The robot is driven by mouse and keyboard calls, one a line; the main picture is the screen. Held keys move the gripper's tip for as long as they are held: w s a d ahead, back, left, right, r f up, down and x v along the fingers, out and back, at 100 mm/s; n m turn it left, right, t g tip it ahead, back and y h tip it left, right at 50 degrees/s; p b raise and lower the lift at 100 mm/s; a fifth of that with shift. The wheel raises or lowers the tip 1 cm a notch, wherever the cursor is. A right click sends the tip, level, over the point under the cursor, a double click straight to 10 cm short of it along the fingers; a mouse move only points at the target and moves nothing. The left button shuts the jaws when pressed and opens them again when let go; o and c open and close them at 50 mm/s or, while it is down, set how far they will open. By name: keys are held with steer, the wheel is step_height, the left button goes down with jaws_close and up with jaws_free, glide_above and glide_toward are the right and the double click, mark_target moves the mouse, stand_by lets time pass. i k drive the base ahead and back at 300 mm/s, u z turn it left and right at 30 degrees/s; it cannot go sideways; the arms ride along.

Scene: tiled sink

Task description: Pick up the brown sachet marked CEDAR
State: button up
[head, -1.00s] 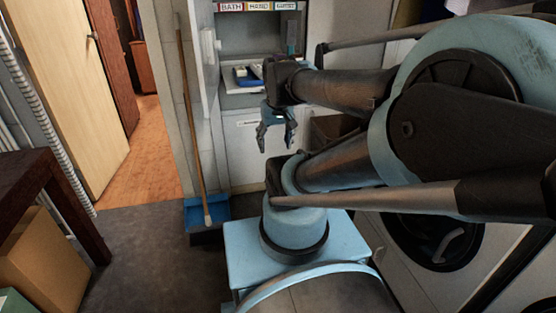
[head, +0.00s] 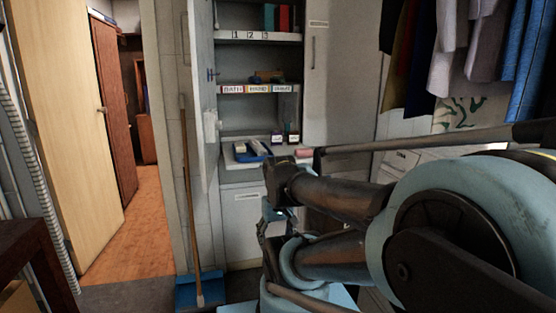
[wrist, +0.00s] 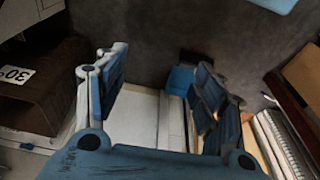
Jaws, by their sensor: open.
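I cannot make out a brown sachet marked CEDAR in either view. Two small dark items with pale labels, one at the left (head: 277,138) and one at the right (head: 294,138), stand on the cabinet's counter in the head view, their words too small to read. A small brown object (head: 269,75) lies on the shelf above, its kind unclear. My gripper (head: 268,222) hangs in front of the lower cabinet, below the counter, partly hidden by my arm. In the wrist view my gripper (wrist: 158,65) is open, with nothing between its fingers.
A blue tray (head: 242,156) with pale items sits on the counter. Shelf labels (head: 258,89) read BATH, HAND and GUEST. The open cabinet door (head: 202,105) stands at the left. A broom (head: 187,200) leans beside it. Clothes (head: 470,55) hang at the right.

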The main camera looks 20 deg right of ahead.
mark_target(293, 137)
steer(key=k, duration=0.6)
steer(key=z, duration=0.1)
steer(key=i, duration=1.45)
steer(key=u, duration=0.7)
